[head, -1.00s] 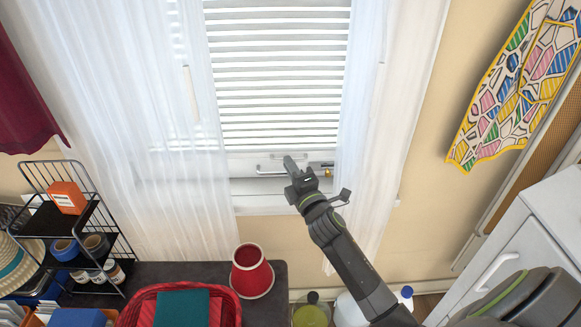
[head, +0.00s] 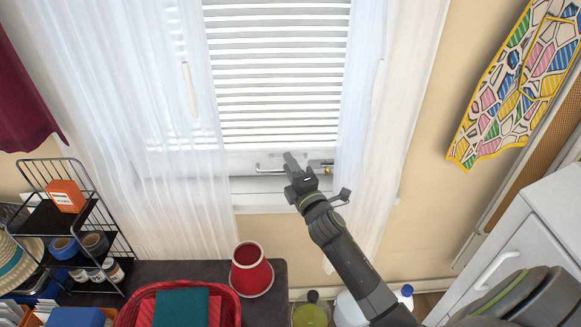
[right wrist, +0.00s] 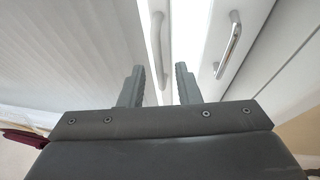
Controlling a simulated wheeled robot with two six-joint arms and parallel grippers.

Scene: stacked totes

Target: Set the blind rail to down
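The white slatted blind (head: 280,75) hangs in the window between sheer curtains, its slats spread down over most of the opening. Its pale bottom rail (head: 240,154) lies near the window's lower frame, just above a metal handle (head: 268,169). My right gripper (head: 290,158) is at the lower frame, in front of the rail and handle, hiding part of both. In the right wrist view the two fingers (right wrist: 160,85) are apart with nothing clearly gripped; white edges lie beyond them. A metal handle (right wrist: 230,45) shows to their right. My left gripper is not in view.
Sheer curtains flank the window, the right one (head: 385,130) close beside my right gripper. Below stand a red lampshade-like object (head: 251,268), a red basket (head: 130,308) and a wire rack (head: 75,215). A white cabinet (head: 530,240) is at right.

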